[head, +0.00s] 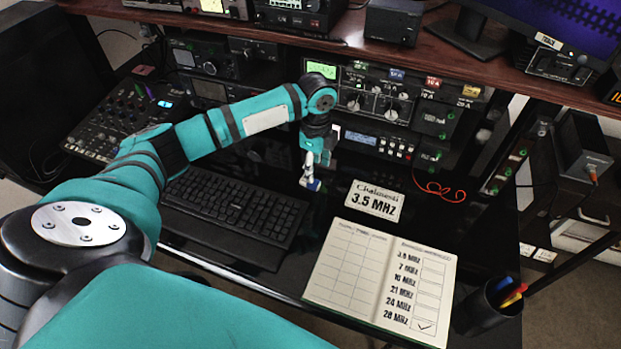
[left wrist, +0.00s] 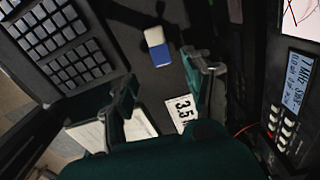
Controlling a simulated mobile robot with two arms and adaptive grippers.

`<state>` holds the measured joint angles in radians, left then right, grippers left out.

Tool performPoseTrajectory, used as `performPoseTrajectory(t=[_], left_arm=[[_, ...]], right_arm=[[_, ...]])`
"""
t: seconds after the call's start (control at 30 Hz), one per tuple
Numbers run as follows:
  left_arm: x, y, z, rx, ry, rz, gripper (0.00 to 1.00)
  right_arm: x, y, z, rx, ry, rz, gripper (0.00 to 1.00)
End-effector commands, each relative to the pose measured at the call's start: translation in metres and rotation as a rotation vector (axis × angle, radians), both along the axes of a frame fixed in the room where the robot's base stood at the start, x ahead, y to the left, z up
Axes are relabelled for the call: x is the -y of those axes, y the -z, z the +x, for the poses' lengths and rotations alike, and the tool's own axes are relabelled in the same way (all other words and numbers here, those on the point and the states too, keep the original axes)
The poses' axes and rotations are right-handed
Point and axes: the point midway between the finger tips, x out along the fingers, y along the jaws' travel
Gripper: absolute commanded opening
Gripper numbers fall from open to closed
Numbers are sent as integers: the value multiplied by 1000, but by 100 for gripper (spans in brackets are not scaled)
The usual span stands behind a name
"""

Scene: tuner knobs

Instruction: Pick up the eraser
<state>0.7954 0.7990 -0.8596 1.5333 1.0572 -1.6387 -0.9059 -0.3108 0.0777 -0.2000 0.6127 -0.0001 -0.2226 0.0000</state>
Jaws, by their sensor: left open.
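The eraser (left wrist: 157,47) lies on the black desk. It is white at one end and blue at the other in the left wrist view. In the head view only a bit of its blue part (head: 314,185) shows beside my fingers. My left gripper (head: 308,176) points down over the desk between the keyboard and the radio. In the left wrist view my left gripper (left wrist: 162,72) is open with nothing between its fingers. The eraser appears just beyond the fingertips. I cannot tell the exact height gap. My right gripper is in neither view.
A keyboard (head: 235,203) lies left of the eraser. A "3.5 MHz" card (head: 374,201) and an open notebook (head: 378,284) lie to the right. Radio gear (head: 375,105) stands behind under a wooden shelf (head: 350,44). A pen cup (head: 490,305) stands at front right.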

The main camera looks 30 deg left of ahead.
Motion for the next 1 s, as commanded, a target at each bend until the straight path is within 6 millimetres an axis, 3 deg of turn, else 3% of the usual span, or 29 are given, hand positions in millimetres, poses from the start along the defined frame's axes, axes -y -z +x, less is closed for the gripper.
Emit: performPoseTrajectory(t=[0.23, 0.5, 0.83, 1.0], left_arm=[[-1, 18, 0, -1, 0, 2, 52], [-4, 56, 1, -1, 0, 1, 52], [-5, 64, 1, 1, 1, 2, 52], [-5, 63, 1, 1, 1, 2, 30]], right_arm=[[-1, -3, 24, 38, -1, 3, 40], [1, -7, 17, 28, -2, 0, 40], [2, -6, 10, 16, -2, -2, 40], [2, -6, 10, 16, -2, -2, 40]])
